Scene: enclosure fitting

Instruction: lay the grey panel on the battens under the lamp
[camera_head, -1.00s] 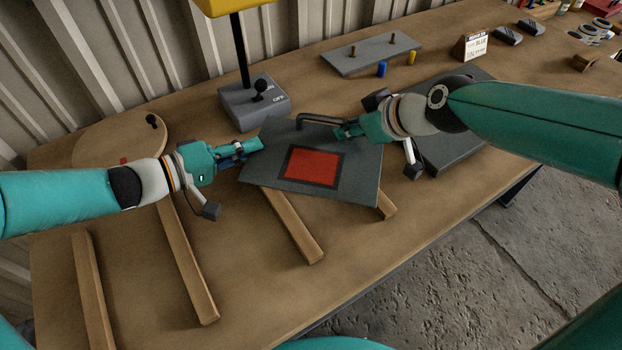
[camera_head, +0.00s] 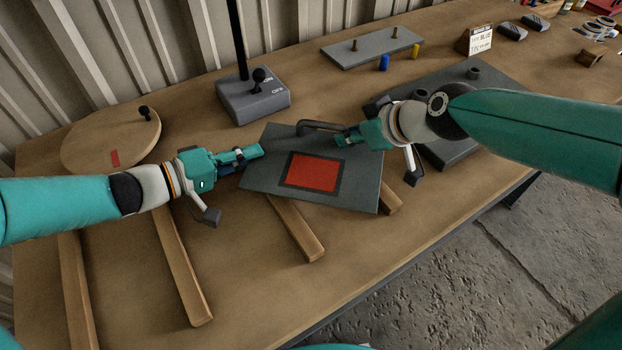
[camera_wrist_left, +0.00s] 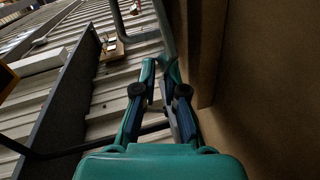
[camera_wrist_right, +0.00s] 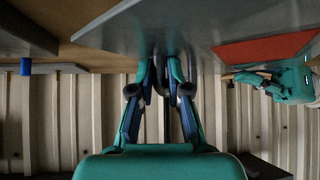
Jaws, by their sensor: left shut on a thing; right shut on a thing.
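The grey panel (camera_head: 360,188) with a red square (camera_head: 314,171) is held above the table, in front of the lamp base. My left gripper (camera_head: 255,152) is shut on its left edge. The panel also shows in the right wrist view (camera_wrist_right: 210,25). Wooden battens (camera_head: 184,270) lie on the table; the panel hides the far parts of two, a middle batten (camera_head: 295,230) and a right batten (camera_head: 390,201). The lamp's black post (camera_head: 237,40) rises from a grey base (camera_head: 253,103); its head is out of view.
A round wooden board (camera_head: 85,145) lies at the left. A dark grey plate (camera_head: 455,145) lies under my right arm. A grey board with two pegs (camera_head: 372,50), a blue peg (camera_head: 384,63) and a yellow peg (camera_head: 415,51) are at the back. Bare table shows front left.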

